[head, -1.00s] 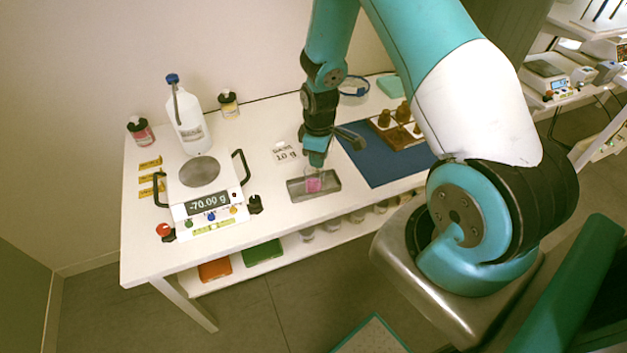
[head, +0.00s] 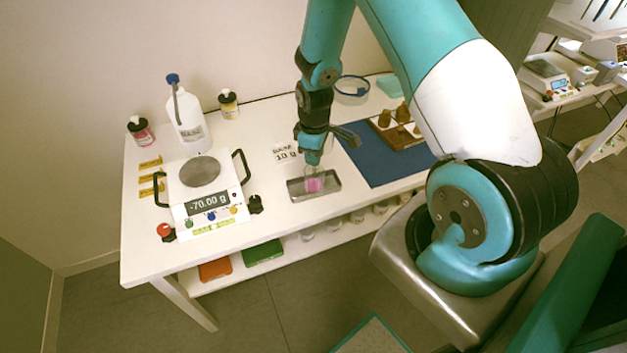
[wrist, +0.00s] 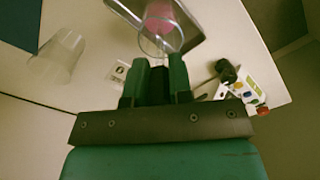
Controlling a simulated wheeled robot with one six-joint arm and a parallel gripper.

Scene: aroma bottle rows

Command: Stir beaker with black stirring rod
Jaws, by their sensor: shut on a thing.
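A clear beaker (head: 314,185) with pink liquid stands upright in a shallow grey metal tray (head: 328,192) near the table's front edge. The beaker also shows at the top of the wrist view (wrist: 160,22). My gripper (head: 312,160) points down right above the beaker's mouth. In the wrist view its green fingers (wrist: 159,78) are shut on a narrow dark piece, seemingly the black stirring rod (wrist: 158,84). The rod's lower end cannot be made out, so how deep it sits in the beaker is unclear.
A balance (head: 208,205) reading -70.00 g stands left of the tray. Behind it are a white wash bottle (head: 187,120) and two small jars. A blue mat (head: 368,165) with a wooden block holder (head: 397,130) lies to the right. A glass dish (head: 352,88) stands behind.

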